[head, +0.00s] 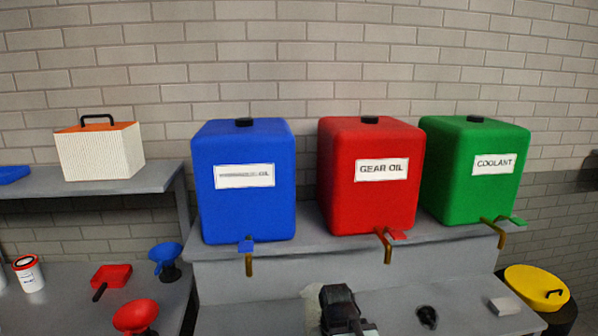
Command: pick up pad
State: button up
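A small pale grey block (505,305), which looks like the pad, lies on the lower grey ledge at the right, near the yellow round lid. Its label or texture is too small to make out. A dark mechanical part at the bottom centre appears to be my gripper (342,310). It is well to the left of the pale block and apart from it. Its fingertips are not clear, so I cannot tell whether it is open or shut.
Blue (243,210), red (368,205) and green (470,205) tanks with spigots stand on the upper ledge. A small black object (427,317) lies between my gripper and the pale block. A yellow lid (537,288) is at the right; funnels and a tub stand at the left.

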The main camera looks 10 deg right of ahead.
aim_at(505, 305)
jog(key=z, duration=1.45)
